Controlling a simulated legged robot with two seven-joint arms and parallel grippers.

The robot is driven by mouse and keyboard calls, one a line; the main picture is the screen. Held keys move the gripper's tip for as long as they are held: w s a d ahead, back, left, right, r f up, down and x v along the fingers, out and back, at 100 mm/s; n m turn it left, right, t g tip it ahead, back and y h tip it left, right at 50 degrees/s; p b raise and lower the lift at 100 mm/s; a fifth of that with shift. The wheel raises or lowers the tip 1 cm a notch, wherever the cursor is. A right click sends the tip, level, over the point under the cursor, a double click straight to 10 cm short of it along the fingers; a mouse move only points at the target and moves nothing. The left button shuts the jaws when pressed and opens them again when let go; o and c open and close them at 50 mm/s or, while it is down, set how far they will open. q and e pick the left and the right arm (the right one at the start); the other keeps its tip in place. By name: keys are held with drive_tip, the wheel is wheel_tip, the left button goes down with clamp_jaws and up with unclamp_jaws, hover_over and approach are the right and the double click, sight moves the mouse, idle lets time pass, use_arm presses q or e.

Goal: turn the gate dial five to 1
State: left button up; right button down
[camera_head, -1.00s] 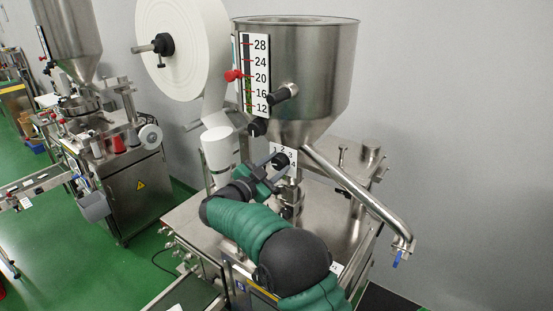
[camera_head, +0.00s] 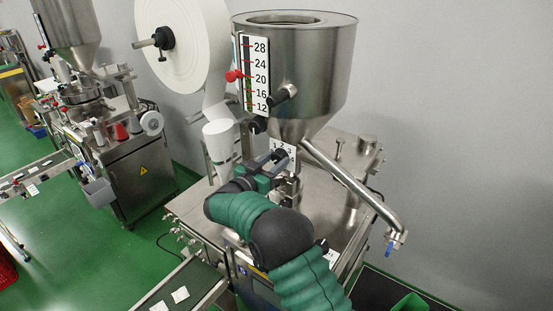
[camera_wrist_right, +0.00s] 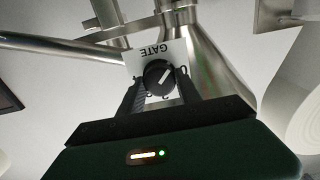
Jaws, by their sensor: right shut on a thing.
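The gate dial (camera_wrist_right: 158,76) is a round black knob with a white pointer line on a white plate (camera_wrist_right: 142,54) marked GATE, which appears upside down in the right wrist view. Numbers ring the knob, and the fingers partly cover them. I cannot tell which number the pointer is at. My right gripper (camera_wrist_right: 158,84) is shut on the dial, one finger on each side. In the head view my right gripper (camera_head: 278,162) is at the dial's plate (camera_head: 287,151), below the steel hopper, and hides much of the knob. My left gripper is not in view.
The steel hopper (camera_head: 313,75) with a level scale (camera_head: 256,78) rises above the dial. A slanted steel pipe (camera_head: 352,185) runs down to the right. A white paper roll (camera_head: 183,40) is at left. A second machine (camera_head: 137,165) stands further left on the green floor.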

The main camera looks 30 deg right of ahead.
drive_tip(key=shift+a+f, duration=0.2)
drive_tip(key=c, duration=1.2)
unclamp_jaws()
drive_tip(key=shift+c, duration=0.2)
drive_tip(key=shift+o, duration=1.2)
drive_tip(key=shift+a+r, duration=0.1)
drive_tip(key=shift+o, duration=0.8)
drive_tip(key=shift+a+r, duration=0.2)
drive_tip(key=shift+a, duration=0.1)
drive_tip(key=shift+s+a, duration=0.1)
drive_tip(key=shift+a, duration=0.1)
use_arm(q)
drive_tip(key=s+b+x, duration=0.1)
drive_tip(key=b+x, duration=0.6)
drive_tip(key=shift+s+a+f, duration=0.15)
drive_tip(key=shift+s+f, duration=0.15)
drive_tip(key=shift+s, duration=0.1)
use_arm(e)
drive_tip(key=v, duration=1.6)
